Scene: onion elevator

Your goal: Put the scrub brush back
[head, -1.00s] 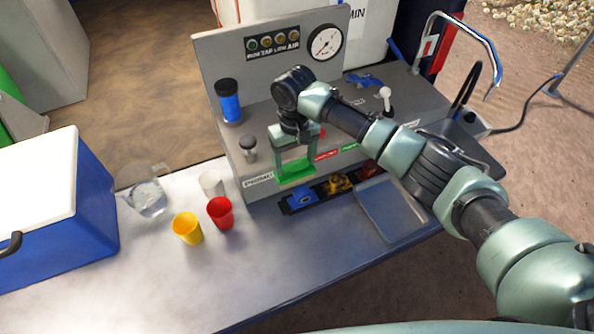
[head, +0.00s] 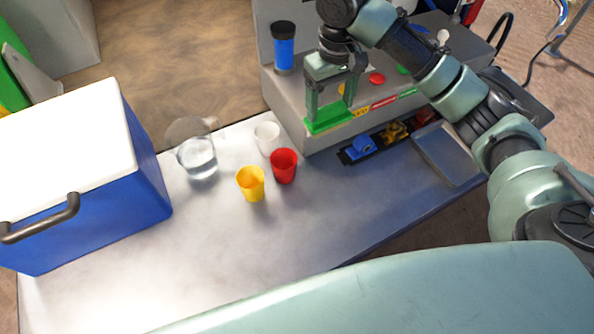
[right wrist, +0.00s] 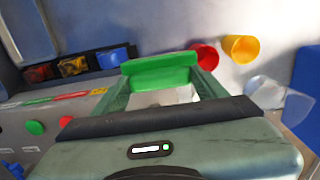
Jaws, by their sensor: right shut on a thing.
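My right gripper (head: 330,108) is shut on a bright green block (head: 328,121). The block spans the two fingertips and also shows in the right wrist view (right wrist: 160,70). It could be the scrub brush, but I see no bristles, so I cannot tell. The gripper points down at the front of the grey panel unit (head: 300,140), near its left part. I cannot tell whether the block touches the unit. My left gripper is not in view.
White (head: 267,138), red (head: 284,166) and yellow (head: 251,184) cups and a clear pitcher (head: 197,157) stand left of the gripper. A blue cooler (head: 150,180) is at left. A black strip with blue, yellow and red parts (head: 361,148) and a grey tray (head: 445,160) lie right. The front table is clear.

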